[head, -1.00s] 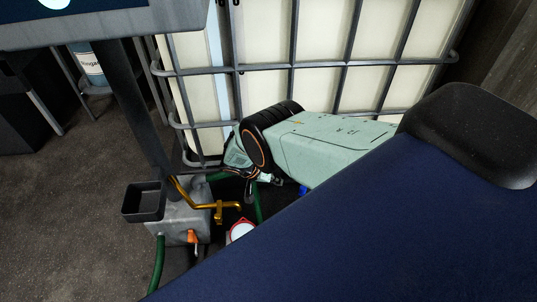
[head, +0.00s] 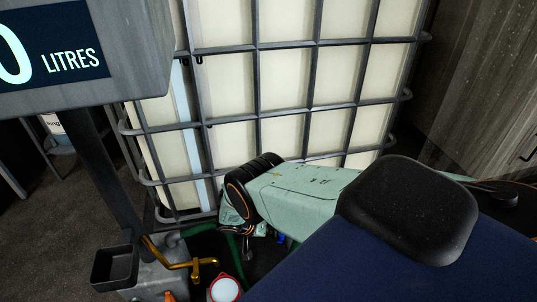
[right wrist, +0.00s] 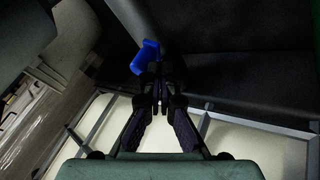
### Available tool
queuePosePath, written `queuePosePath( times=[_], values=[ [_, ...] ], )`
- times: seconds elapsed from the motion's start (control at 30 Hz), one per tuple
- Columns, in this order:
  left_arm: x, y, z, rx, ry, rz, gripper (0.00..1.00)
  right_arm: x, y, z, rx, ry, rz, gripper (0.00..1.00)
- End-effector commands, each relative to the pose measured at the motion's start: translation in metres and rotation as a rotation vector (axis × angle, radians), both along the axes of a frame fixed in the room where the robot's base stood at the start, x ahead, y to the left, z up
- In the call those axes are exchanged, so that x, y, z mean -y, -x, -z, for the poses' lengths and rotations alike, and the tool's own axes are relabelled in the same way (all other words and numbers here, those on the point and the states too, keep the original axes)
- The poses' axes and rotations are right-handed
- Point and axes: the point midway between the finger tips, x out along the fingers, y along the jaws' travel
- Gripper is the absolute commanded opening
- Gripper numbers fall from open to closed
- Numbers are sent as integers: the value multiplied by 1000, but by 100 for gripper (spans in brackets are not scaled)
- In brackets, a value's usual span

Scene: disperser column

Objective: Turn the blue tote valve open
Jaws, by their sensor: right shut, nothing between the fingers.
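The blue tote valve handle (right wrist: 146,56) shows in the right wrist view, just beyond and slightly left of my fingertips. In the head view only a small blue piece of it (head: 281,239) shows, low beside my right gripper (head: 256,230). My right gripper is shut and empty; in the right wrist view its fingertips (right wrist: 158,84) meet close to the blue handle. I cannot tell whether they touch it. The valve body is mostly hidden behind my arm and in shadow. My left gripper is not in view.
The caged white tote (head: 285,90) fills the back. A grey post with a LITRES display (head: 75,50) stands at left, with a black tray (head: 114,266), brass pipe (head: 178,264) and green hose near its base. A red-rimmed white disc (head: 225,289) lies low in front.

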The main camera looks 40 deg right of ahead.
Motion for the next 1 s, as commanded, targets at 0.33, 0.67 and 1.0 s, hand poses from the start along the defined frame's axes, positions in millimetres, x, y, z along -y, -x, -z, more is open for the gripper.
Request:
queuePosePath(
  times=[0.33,0.67,1.0],
  values=[
    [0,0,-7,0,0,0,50,1,2,-2,-2,1,-35,0],
    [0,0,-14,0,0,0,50,3,5,-1,-2,2,-72,0],
    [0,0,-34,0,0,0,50,12,15,-3,-4,1,-142,0]
  ],
)
